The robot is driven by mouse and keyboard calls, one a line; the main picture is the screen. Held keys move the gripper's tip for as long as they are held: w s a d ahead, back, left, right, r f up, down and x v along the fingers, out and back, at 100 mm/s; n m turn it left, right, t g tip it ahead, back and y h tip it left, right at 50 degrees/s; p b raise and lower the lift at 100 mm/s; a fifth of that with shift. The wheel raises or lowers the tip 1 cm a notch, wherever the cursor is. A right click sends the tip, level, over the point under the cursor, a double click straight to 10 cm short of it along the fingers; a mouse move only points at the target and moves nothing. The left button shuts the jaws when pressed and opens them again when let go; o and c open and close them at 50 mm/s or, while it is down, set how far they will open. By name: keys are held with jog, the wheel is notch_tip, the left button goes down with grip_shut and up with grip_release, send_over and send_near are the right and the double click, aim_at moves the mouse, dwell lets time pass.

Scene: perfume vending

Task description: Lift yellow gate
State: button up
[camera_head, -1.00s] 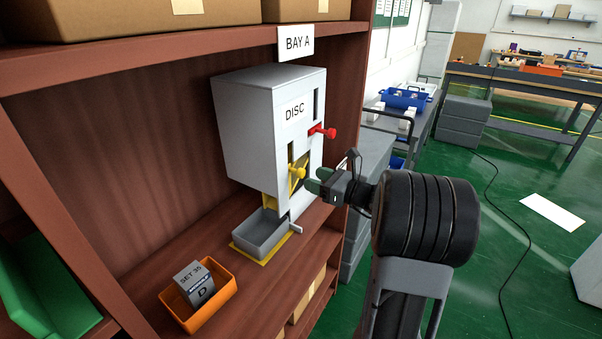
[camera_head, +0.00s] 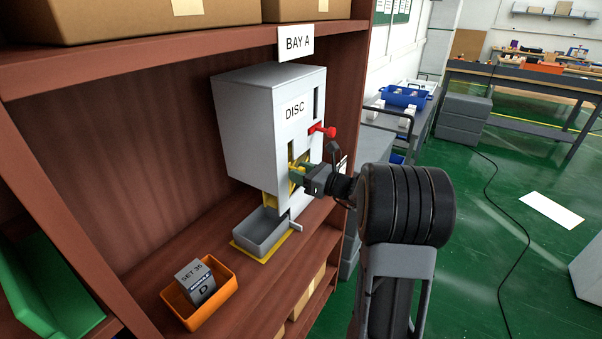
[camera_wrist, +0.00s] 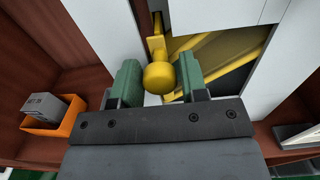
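The grey-white dispenser (camera_head: 265,130) marked DISC stands on the shelf under the BAY A sign. The yellow gate shows as a yellow plate in its front opening, with a round yellow knob (camera_wrist: 160,76) sticking out. My gripper (camera_head: 298,174) is at the front of the dispenser. In the wrist view its two green fingers (camera_wrist: 159,82) stand on either side of the knob, with a visible gap at the left and a very narrow one, or contact, at the right. In the head view the fingers mostly hide the knob.
A red knob (camera_head: 329,131) sits above and right of the yellow one. A grey tray (camera_head: 264,232) lies below the dispenser on a yellow-edged base. An orange bin (camera_head: 204,306) holding a grey SET 35 box (camera_head: 195,279) stands at the front left. A shelf upright rises to the right.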

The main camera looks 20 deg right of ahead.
grip_shut()
notch_tip(320, 180, up, 7)
jog(key=p, duration=0.3)
jog(key=shift+p, duration=0.4)
jog(key=shift+f, duration=0.15)
jog(key=shift+o, duration=1.7)
grip_release()
jog(key=b+v, duration=0.2)
jog(key=v, duration=1.1)
jog(key=shift+s+d, duration=0.2)
jog(key=shift+s, duration=0.1)
jog(key=shift+f, duration=0.1)
